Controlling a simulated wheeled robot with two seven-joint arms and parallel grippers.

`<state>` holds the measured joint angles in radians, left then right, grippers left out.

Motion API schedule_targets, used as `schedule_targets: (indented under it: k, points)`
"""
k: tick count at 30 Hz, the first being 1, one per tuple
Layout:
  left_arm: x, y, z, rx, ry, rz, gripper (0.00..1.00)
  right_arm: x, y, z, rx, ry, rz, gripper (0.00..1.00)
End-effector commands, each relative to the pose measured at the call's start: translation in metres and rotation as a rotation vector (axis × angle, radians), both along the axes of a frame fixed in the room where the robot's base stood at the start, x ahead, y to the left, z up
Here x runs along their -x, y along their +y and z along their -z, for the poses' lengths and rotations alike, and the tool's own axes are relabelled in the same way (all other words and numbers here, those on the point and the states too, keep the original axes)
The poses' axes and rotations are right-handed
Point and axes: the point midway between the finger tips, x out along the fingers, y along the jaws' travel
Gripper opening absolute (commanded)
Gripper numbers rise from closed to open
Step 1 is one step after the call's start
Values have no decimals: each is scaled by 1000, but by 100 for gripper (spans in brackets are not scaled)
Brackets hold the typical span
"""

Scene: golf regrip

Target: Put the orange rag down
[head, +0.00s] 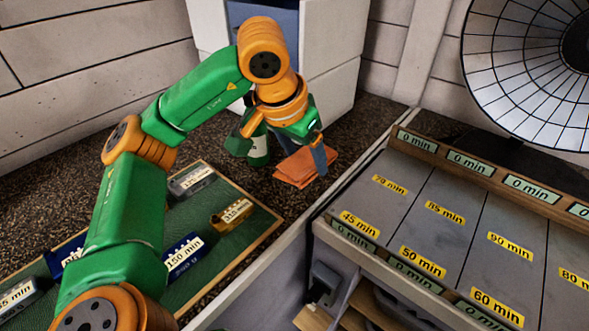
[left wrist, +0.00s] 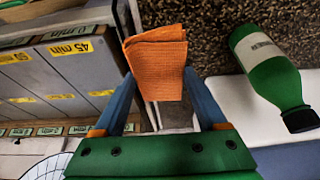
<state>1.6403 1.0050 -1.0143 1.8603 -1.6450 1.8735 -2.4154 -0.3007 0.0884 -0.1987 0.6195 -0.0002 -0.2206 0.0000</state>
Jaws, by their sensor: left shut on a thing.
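The orange rag (head: 298,169) is a folded, ribbed cloth at the back of the dark speckled counter (head: 352,128). My left gripper (head: 318,157) points down over it with blue fingers. In the left wrist view the rag (left wrist: 157,58) sits between the two fingertips (left wrist: 158,82), and the gripper is shut on it. The rag is at or just above the counter; I cannot tell whether it touches. My right gripper is in neither view.
A green-matted tray (head: 240,235) with several minute-labelled pieces lies left. A grey rack (head: 460,215) with labelled lanes is right. A white cabinet (head: 333,55) stands behind.

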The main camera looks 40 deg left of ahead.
Motion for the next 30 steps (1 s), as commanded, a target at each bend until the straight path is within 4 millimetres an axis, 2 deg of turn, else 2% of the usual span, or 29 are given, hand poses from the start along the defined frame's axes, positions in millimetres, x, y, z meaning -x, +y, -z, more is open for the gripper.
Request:
schedule_targets:
  k: [1,4,8,12,24,25,27,30]
  points:
    - [-5,8,13,-3,7,-4,23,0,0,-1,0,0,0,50]
    - [-14,19,30,-2,4,-1,23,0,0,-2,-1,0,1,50]
    - [-23,29,46,-2,5,-1,23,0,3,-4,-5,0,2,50]
    - [-25,30,74,-4,3,3,23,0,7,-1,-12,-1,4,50]
    - [-25,29,83,-1,0,3,23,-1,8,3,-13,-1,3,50]
    - [-25,29,82,-1,0,3,80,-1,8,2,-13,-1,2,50]
    - [-25,29,81,-1,0,3,99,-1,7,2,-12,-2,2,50]
    - [-25,29,81,-1,0,3,100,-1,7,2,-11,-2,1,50]
